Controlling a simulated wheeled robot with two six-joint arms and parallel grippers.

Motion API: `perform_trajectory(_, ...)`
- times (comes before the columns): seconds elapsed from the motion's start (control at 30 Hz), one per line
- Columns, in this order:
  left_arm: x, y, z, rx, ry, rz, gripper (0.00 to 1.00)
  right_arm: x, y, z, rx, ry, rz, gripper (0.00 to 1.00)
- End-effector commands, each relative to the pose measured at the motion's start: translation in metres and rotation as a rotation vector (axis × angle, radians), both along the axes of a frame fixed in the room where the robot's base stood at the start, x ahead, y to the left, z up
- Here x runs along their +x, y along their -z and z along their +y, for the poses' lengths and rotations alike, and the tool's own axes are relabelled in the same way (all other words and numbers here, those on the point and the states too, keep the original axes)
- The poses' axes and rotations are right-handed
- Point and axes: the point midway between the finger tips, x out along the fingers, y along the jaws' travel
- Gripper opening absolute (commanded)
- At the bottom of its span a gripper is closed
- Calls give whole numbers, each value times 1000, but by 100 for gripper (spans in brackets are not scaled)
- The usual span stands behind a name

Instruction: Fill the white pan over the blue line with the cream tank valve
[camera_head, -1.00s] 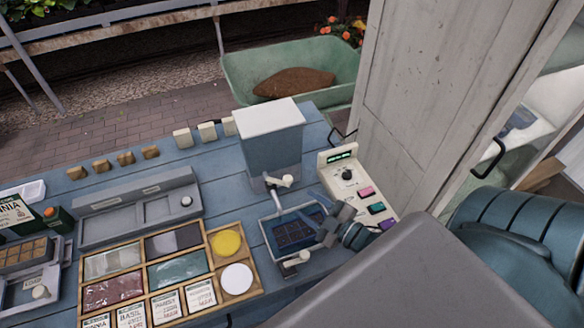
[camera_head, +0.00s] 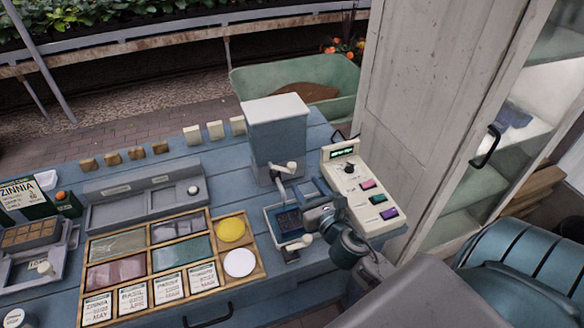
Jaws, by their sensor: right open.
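The blue-grey tank (camera_head: 277,135) with a white lid stands at the back of the blue bench. Its cream valve (camera_head: 291,167) is on the front, above a grey spout. The white pan (camera_head: 268,228) sits below the spout, with a dark blue inside. The blue line and the liquid level cannot be made out, as my right gripper hides part of the pan. My right gripper (camera_head: 311,190) is open over the pan's right side, just in front of and below the valve, apart from it as far as I can tell. My left gripper is not in view.
A cream control box (camera_head: 362,190) with a dial and coloured buttons stands close right of my right gripper. A second cream knob (camera_head: 300,243) is at the pan's front. A wooden seed tray (camera_head: 258,268) lies left. A tall cabinet (camera_head: 440,110) bounds the right side.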

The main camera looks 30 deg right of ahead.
Motion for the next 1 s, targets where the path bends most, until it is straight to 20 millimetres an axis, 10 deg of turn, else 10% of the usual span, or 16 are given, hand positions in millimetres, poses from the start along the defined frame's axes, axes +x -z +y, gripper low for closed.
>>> perform_trajectory(0.5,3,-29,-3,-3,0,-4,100,85,-2,-13,5,-1,0,44)
perform_trajectory(0.93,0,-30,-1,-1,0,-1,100,95,0,-14,6,-3,1,44)
perform_trajectory(1.0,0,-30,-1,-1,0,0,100,95,0,-14,6,-3,1,32)
